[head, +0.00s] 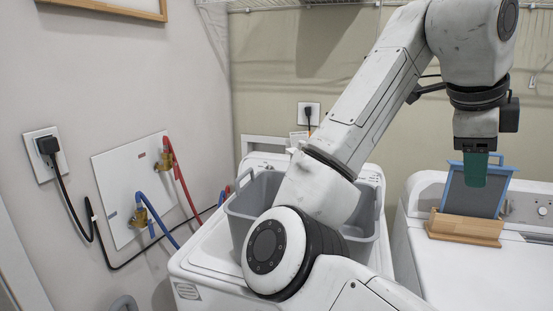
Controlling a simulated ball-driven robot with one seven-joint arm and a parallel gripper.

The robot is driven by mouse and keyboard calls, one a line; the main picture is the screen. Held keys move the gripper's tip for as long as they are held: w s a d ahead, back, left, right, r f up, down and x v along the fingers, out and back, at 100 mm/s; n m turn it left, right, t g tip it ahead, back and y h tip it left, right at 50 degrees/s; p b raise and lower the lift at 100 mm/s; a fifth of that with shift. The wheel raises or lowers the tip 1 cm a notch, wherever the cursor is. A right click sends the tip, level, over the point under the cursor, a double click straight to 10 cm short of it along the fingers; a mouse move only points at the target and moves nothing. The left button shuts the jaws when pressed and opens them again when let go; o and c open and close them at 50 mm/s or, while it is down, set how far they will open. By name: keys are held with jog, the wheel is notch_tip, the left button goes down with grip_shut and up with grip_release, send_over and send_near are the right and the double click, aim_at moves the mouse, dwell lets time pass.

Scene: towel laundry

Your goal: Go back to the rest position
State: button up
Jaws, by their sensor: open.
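My white arm rises from the bottom middle and bends over to the upper right. My gripper (474,182) points down at the arm's end, with teal-green fingers seen nearly edge-on. No object shows held in it. It is in front of the upper part of a dark panel with a blue frame (472,198) and covers part of it. Whether they touch cannot be told from this view.
The panel stands in a wooden holder (465,228) on the right white machine (420,205). A grey basket (240,215) sits on the left white machine (200,262), partly behind my arm. Hoses and taps (145,215) are on the left wall. A wire shelf (290,5) is above.

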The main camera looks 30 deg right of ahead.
jog(key=w+a+f+n+t+h, duration=0.1)
jog(key=w+a+f+n+t, duration=0.15)
jog(key=f+n, duration=1)
jog(key=w+a+f+n+t+h, duration=0.1)
jog(key=w+f+n, duration=0.4)
jog(key=f, duration=1.3)
jog(key=s+a+f+n+g+y, duration=0.2)
jog(key=s+a+f+n+y, duration=0.5)
jog(key=s+a+f+n, duration=0.7)
jog(key=s+a+f, duration=0.3)
jog(key=s+f, duration=0.2)
jog(key=f, duration=0.3)
jog(key=shift+s+a, duration=0.25)
jog(key=shift+s, duration=0.1)
